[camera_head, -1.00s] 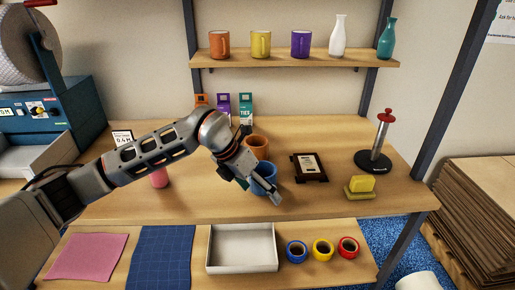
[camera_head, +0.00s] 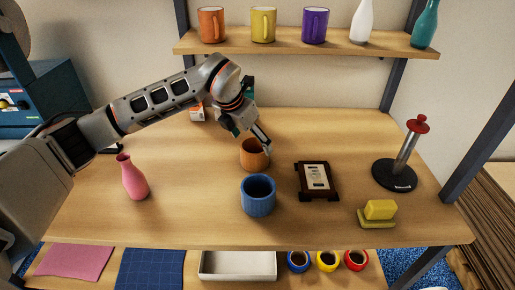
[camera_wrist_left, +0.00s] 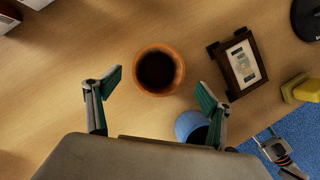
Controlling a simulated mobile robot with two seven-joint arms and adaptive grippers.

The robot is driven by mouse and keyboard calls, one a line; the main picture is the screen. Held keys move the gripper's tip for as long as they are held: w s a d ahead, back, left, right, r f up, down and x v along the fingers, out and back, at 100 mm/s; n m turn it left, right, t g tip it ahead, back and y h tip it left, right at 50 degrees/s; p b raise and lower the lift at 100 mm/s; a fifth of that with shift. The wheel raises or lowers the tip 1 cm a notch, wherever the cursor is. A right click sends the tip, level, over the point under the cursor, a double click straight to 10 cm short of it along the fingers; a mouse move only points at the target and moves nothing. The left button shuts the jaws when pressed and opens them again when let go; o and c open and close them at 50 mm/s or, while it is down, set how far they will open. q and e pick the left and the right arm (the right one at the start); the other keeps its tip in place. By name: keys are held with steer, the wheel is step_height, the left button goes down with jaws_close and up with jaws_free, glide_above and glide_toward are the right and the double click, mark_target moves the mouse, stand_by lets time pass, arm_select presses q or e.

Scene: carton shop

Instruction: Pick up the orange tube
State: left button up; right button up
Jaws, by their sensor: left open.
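The orange tube (camera_head: 253,160) stands upright on the table, behind the blue tube (camera_head: 258,197). In the left wrist view the orange tube (camera_wrist_left: 160,91) shows its round rim and dark hollow inside. My left gripper (camera_head: 254,134) is open and empty at the orange tube's top, hiding part of its rim in the head view. In the left wrist view my left gripper (camera_wrist_left: 158,84) has its fingers spread, one toward each side of the tube, with gaps between. The right finger partly covers the blue tube (camera_wrist_left: 190,122). A small arm part, likely my right gripper (camera_wrist_left: 270,140), shows low at right.
A dark framed plaque (camera_head: 317,181) lies right of the tubes. A yellow sponge (camera_head: 380,209) and a stand with a red knob (camera_head: 395,175) are farther right. A pink bottle (camera_head: 134,178) stands at left. A shelf (camera_head: 300,45) with mugs and bottles hangs above.

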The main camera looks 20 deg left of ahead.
mark_target(255, 152)
arm_select(q)
steer(key=shift+w+d+f, duration=0.1)
steer(key=shift+d+f, duration=0.05)
steer(key=shift+f, duration=0.7)
steer(key=x, duration=0.5)
steer(key=shift+a+f+p, duration=0.1)
steer(key=shift+a+p, duration=0.15)
steer(key=shift+p, duration=0.05)
steer(key=c, duration=0.8)
